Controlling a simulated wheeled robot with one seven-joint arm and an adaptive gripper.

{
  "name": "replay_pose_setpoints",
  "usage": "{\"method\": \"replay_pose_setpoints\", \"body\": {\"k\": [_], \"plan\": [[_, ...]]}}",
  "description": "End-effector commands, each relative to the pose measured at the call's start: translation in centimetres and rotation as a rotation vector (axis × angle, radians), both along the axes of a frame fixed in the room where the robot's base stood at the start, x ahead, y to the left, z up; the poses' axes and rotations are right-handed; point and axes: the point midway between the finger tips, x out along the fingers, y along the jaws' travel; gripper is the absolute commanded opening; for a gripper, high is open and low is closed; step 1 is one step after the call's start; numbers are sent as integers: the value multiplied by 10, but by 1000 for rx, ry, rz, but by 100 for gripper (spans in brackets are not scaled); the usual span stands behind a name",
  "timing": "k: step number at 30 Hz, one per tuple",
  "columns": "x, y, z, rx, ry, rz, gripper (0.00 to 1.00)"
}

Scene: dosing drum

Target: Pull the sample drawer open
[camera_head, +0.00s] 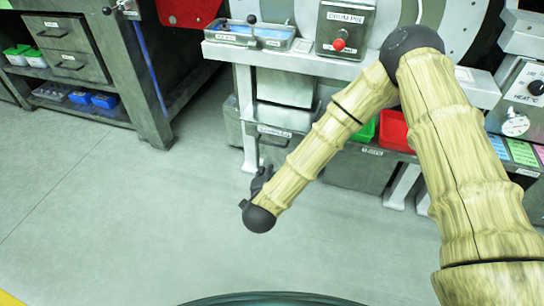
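My arm reaches down across the view. My gripper (258,185) is a small dark shape at its end, above the floor and in front of the dosing stand. Its fingers are mostly hidden behind the wrist, so I cannot tell whether it is open or shut. Just beyond it is a grey drawer front (272,131) with a white label strip, low in the stand and partly covered by my arm. The label is too small to read, so I cannot tell for sure that this is the sample drawer. I see no clear contact between gripper and drawer.
The stand's work surface (475,90) carries a box with a red button (338,44) and a shallow tray (250,38). A red bin (395,130) sits on the lower shelf. A cabinet with two drawers (68,50) stands left. The floor (110,200) is clear.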

Motion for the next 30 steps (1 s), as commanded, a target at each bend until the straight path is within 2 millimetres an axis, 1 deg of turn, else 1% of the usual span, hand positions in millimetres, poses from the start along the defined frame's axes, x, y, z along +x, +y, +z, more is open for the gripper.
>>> {"method": "replay_pose_setpoints", "body": {"k": [1, 6, 9, 15, 23, 26, 30], "plan": [[8, 3, -12, 27, -28, -35, 19], [30, 11, -9, 124, -125, -156, 19], [40, 13, -6, 176, -175, -219, 19], [51, 16, 2, 246, -243, -308, 19], [61, 14, 6, 272, -268, -342, 19], [71, 10, 2, 271, -269, -342, 19], [91, 3, -4, 271, -269, -341, 19]]}}
